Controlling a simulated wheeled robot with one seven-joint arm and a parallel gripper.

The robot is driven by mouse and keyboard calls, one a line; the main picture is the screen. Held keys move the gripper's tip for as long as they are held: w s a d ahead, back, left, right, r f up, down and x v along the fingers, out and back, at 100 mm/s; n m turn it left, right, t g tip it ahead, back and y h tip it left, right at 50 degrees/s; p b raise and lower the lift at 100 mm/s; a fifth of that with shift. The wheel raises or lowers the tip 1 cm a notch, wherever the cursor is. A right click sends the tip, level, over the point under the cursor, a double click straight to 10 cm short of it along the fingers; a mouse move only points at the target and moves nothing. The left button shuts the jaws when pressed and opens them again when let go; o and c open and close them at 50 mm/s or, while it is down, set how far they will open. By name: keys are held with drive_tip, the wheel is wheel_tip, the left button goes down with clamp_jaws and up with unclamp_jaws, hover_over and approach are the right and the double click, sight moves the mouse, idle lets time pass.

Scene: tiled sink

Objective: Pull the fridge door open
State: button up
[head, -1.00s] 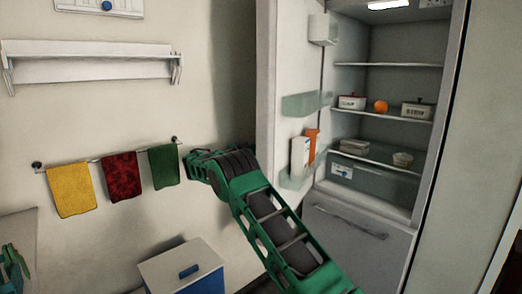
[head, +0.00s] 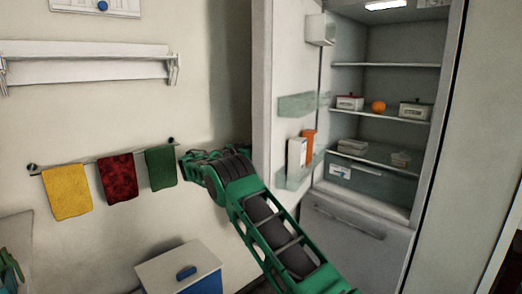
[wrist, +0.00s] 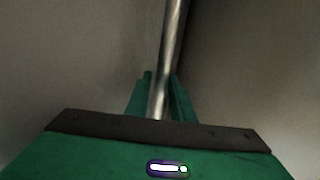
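The fridge door (head: 288,70) stands wide open, swung out to the left, with its inner side and door shelves in view. The lit fridge interior (head: 385,85) is exposed. In the wrist view a round metal handle bar (wrist: 172,40) runs up between the green fingers of my gripper (wrist: 160,98). The fingers stand close on both sides of the bar and look shut on it. In the head view my green arm (head: 245,195) reaches to the outer side of the door's free edge. The handle and fingertips are hidden there.
Yellow, red and green towels (head: 117,178) hang on a wall rail left of my arm. Door shelves hold a white carton (head: 296,154) and an orange bottle (head: 308,146). A closed drawer (head: 350,235) lies under the fridge compartment.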

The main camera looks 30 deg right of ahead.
drive_tip(key=v, duration=1)
drive_tip(key=shift+a, duration=0.45)
drive_tip(key=shift+w, duration=0.1)
drive_tip(key=shift+c, duration=0.6)
